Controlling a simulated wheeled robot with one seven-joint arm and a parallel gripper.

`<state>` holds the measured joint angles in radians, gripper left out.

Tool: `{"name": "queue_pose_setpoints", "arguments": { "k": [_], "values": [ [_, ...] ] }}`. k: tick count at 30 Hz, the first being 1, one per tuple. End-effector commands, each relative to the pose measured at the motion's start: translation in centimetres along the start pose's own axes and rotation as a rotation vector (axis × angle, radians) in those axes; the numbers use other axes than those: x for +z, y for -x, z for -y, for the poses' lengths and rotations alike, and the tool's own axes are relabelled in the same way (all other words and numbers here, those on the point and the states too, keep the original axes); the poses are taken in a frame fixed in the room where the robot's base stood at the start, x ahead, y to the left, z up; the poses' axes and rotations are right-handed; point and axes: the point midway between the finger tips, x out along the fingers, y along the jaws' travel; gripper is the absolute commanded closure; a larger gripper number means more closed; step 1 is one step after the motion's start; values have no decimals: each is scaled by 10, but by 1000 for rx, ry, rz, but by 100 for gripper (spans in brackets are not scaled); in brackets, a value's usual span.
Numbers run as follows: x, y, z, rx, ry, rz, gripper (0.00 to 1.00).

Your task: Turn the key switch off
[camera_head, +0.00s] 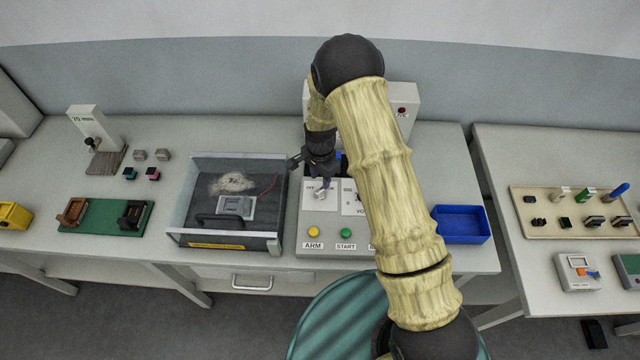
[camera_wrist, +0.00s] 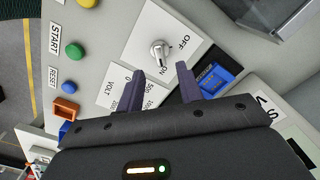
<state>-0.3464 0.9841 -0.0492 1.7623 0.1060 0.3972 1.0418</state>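The key switch (camera_wrist: 160,50) is a silver knob on a white plate marked OFF and ON, on the sloped grey control panel (camera_wrist: 112,38). In the head view the key switch (camera_head: 321,194) sits at the panel's upper left, beside its OFF label. My gripper (camera_wrist: 160,69) is open, with its two dark fingers apart and nothing between them. In the wrist view the knob shows just beyond the fingertips, roughly in line with the gap. In the head view my gripper (camera_head: 320,180) is just behind the knob. Whether the fingers touch it, and the exact knob setting, I cannot tell.
Beside the switch are a VOLT dial plate (camera_wrist: 128,88) and a blue rocker (camera_wrist: 215,80). A yellow ARM button (camera_head: 312,233) and green START button (camera_head: 346,233) line the panel's front. A clear-walled box (camera_head: 185,205) stands left; a blue tray (camera_head: 462,238) lies right.

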Motion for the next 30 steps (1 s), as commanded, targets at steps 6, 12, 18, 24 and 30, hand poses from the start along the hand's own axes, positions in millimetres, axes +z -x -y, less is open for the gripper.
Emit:
{"name": "queue_pose_setpoints", "arguments": {
  "k": [6,12,18,24,30],
  "values": [
    [1,-28,-1,3,1,2,64],
    [0,-48,0,2,1,1,64],
    [0,-56,0,1,1,0,64],
    [0,-56,0,0,1,0,64],
    [0,-55,0,0,1,0,100]
  ]
}}
